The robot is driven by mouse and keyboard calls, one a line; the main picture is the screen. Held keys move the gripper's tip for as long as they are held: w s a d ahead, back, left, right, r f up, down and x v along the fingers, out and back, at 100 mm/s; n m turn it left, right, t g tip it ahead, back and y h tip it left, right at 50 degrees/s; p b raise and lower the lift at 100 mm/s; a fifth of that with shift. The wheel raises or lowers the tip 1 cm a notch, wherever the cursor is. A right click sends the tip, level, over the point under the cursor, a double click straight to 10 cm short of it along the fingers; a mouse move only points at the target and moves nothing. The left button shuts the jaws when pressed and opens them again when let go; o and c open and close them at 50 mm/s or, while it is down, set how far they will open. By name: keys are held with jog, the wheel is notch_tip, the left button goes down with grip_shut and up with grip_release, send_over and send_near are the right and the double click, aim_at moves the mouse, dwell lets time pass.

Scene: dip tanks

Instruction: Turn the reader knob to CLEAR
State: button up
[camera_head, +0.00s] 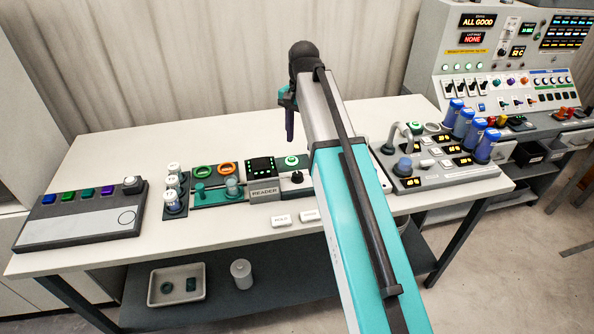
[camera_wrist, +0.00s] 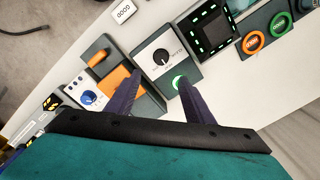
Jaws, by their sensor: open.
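The reader (camera_head: 264,192) stands on the white bench, with a dark screen (camera_head: 261,168) showing green marks. Its black knob (camera_wrist: 161,56) sits on a white dial face in the wrist view. Small labels ring the dial, too small to read, and I cannot tell which one the knob points to. The knob also shows in the head view (camera_head: 297,177), beside a green button (camera_wrist: 180,83). My gripper (camera_wrist: 160,77) is open and empty above the reader, its two dark fingers on either side of the knob's column in the picture. It looks apart from the knob.
In the wrist view, an orange lever unit (camera_wrist: 98,59) and a blue knob (camera_wrist: 88,97) lie left of the reader. Orange and green rings (camera_wrist: 281,23) lie to its right.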

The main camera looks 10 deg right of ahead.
aim_at(298, 173)
jog(key=shift+a+f, duration=0.1)
jog(key=shift+w+a+f+p, duration=0.1)
jog(key=shift+f+p, duration=0.8)
jog(key=shift+f, duration=2.55)
jog(key=shift+w+a+f+p, duration=0.1)
jog(key=shift+f+p, duration=0.75)
jog(key=shift+f, duration=2.6)
jog(key=c, duration=1)
